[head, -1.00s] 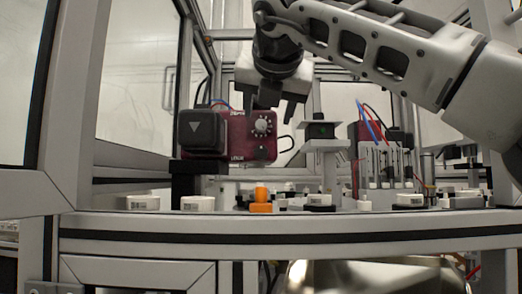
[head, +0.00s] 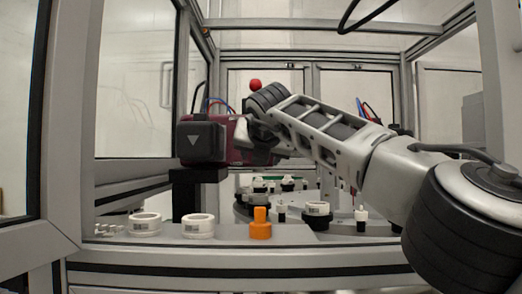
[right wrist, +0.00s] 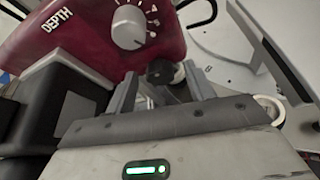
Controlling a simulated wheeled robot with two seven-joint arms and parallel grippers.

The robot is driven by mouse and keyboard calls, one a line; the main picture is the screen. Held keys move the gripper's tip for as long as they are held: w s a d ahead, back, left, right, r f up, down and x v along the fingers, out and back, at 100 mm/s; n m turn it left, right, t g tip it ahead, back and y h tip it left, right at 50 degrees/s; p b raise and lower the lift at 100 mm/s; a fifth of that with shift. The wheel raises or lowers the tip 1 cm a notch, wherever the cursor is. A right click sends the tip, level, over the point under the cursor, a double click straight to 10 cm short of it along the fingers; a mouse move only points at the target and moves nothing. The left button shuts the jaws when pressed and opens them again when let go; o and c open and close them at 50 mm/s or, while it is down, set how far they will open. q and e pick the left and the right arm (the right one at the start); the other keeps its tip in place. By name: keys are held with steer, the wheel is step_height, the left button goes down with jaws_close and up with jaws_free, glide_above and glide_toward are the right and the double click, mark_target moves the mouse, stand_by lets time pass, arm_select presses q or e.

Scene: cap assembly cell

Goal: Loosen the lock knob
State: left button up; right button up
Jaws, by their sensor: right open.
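The lock knob is the small black knob (right wrist: 160,72) on the dark red housing (right wrist: 85,25), below the silver numbered DEPTH dial (right wrist: 129,27) in the right wrist view. My right gripper (right wrist: 159,80) is open, with one finger on each side of the knob. I cannot tell whether the fingers touch it. In the head view my right gripper (head: 258,148) is in front of the dark red housing (head: 232,128) and hides the dial and the lock knob. My left gripper is not in view.
A black box with a triangle mark (head: 200,142) is left of the housing. White rings (head: 198,226) and an orange peg (head: 260,224) stand on the grey front ledge. A round table with small parts (head: 290,203) lies behind. Frame posts surround the cell.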

steer(key=c, duration=1)
steer(key=shift+o, duration=0.2)
steer(key=n+h+p, duration=0.2)
steer(key=n+p, duration=0.1)
steer(key=n, duration=0.1)
steer(key=shift+a+h+p, duration=0.25)
steer(key=shift+h+p, duration=0.15)
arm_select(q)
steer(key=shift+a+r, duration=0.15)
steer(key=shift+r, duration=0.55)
arm_select(e)
steer(key=o, duration=1)
steer(key=shift+c, duration=0.2)
steer(key=shift+s, duration=0.1)
